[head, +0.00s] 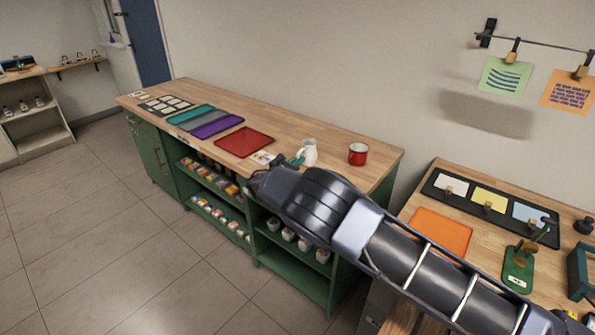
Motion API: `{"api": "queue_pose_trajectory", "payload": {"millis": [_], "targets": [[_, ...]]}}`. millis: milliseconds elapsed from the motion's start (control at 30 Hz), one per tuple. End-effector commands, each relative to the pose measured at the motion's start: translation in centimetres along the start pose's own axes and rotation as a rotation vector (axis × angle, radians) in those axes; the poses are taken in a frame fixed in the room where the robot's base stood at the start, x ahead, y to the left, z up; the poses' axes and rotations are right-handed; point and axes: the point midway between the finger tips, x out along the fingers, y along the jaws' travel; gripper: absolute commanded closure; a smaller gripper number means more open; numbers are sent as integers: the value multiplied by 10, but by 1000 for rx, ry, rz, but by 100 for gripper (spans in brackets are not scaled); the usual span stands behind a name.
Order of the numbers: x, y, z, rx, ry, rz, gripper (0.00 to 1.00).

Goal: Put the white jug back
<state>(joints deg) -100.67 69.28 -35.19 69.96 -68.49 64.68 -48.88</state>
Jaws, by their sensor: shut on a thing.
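The white jug (309,152) is upright at the wooden counter, left of the red mug, with its lower part partly hidden behind my arm. A small green piece shows at its left side. My gripper (279,161) is at the jug's left side, dark and small in the head view. It is shut on the jug, though the fingertips are partly hidden and the exact contact is hard to see. I cannot tell whether the jug touches the counter.
The red mug (358,154) stands close to the jug's right. A red tray (244,142), a purple mat (216,125) and a card holder (167,105) lie further left on the counter (330,172). Shelves below hold several white pots. A second table (403,205) is at right.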

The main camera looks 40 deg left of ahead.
Motion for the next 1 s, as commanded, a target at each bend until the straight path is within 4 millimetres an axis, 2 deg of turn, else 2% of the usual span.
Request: {"api": "queue_pose_trajectory", "payload": {"millis": [400, 800, 833, 900, 1000], "targets": [[0, 0, -41, 0, 0, 0, 100], [0, 0, -45, 0, 0, -1, 100], [0, 0, -46, 0, 0, 0, 83], [0, 0, -45, 0, 0, 0, 69], [0, 0, -45, 0, 0, 0, 67]]}}
